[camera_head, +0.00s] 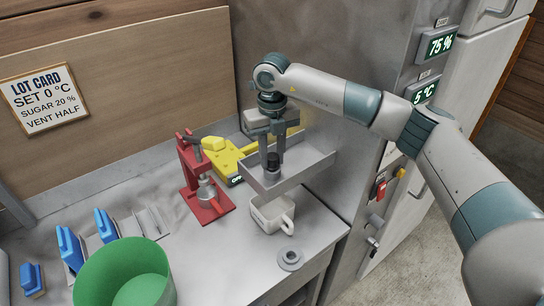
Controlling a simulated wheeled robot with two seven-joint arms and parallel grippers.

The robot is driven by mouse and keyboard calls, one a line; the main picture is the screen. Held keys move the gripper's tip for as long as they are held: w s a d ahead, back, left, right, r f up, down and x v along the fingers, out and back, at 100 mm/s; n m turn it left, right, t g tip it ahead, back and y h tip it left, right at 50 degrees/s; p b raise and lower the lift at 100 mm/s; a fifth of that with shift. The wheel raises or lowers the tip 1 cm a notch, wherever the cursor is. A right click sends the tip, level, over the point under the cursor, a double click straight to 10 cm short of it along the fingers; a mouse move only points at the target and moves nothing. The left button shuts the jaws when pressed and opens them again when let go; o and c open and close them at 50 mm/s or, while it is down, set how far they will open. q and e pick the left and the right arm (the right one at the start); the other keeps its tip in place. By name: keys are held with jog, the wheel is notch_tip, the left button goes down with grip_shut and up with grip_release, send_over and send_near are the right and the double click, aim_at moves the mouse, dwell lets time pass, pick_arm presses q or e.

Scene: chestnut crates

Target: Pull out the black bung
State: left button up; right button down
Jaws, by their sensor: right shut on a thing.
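My right gripper (270,155) points straight down over the grey metal tray (308,167) that juts from the cabinet. Its fingers are shut on the black bung (273,161), which is small and mostly hidden between them. A short grey round collar stands just under the bung in the tray. I cannot tell whether the bung is still seated in it. My left gripper is not in view.
A white mug (270,216) stands below the tray, with a grey ring (290,258) on the counter in front. A red press (199,180) and yellow device (222,155) stand left. A green bowl (125,270) and blue-handled tools (70,247) are at lower left. A lot card (44,98) hangs behind.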

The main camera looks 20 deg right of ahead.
aim_at(272, 156)
jog(key=shift+r, duration=0.45)
dwell(0.3)
jog(key=c, duration=2)
grip_release()
grip_shut()
jog(key=shift+r+p, duration=0.5)
jog(key=shift+r, duration=1.5)
jog(key=shift+s+f, duration=0.1)
